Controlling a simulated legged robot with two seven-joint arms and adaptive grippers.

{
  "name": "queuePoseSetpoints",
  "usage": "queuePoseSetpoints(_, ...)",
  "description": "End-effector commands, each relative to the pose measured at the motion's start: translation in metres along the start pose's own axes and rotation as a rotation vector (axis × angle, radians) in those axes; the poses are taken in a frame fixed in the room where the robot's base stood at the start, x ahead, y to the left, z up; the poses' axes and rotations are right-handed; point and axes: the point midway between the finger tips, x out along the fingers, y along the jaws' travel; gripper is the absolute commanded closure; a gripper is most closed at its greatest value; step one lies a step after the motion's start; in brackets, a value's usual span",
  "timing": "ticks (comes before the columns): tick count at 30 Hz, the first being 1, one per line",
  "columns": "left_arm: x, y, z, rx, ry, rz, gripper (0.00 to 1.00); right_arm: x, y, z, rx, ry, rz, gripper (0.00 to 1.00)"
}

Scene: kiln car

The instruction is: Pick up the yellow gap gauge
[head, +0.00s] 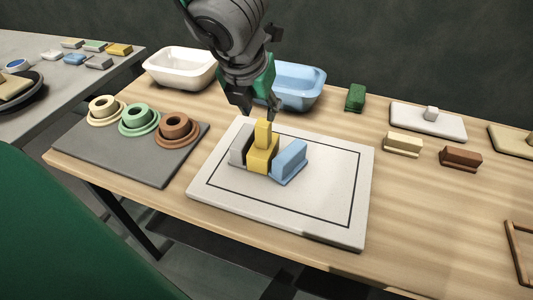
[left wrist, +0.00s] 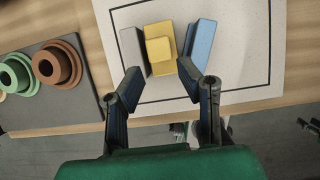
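The yellow gap gauge (head: 263,153) is a stepped block with an upright tab on top. It stands on the white board (head: 333,232), between a grey block (head: 241,146) on its left and a blue block (head: 290,161) on its right. My left gripper (head: 254,108) is above the gauge, pointing down, with its fingers apart and nothing between them. In the left wrist view the open fingers (left wrist: 155,88) show below the gauge (left wrist: 160,49), with the grey block (left wrist: 133,50) and blue block (left wrist: 201,45) on either side. My right gripper is not in view.
A grey mat (head: 125,158) with cream, green and brown cups on saucers lies at left. White (head: 180,68) and blue (head: 296,85) basins stand behind. Cream (head: 403,144) and brown (head: 460,156) blocks lie at right. The board's front is clear.

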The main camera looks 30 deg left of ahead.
Motion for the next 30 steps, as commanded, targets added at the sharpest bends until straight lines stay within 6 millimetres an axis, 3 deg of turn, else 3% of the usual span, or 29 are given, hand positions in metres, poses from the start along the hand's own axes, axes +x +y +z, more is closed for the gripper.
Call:
queuePoseSetpoints(1,0.016,0.000,-0.002,0.000,0.003,0.003,0.69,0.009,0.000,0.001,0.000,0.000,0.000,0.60)
queuePoseSetpoints(4,0.034,0.000,-0.001,0.000,0.003,0.003,0.69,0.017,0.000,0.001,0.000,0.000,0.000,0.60)
queuePoseSetpoints(14,0.056,0.000,0.000,0.000,0.001,0.001,0.69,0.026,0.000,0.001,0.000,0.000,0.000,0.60)
queuePoseSetpoints(22,0.096,0.000,-0.001,0.002,0.002,0.002,0.69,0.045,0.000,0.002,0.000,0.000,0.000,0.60)
queuePoseSetpoints(30,0.101,0.000,0.001,0.001,0.000,0.000,0.69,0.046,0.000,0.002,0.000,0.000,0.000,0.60)
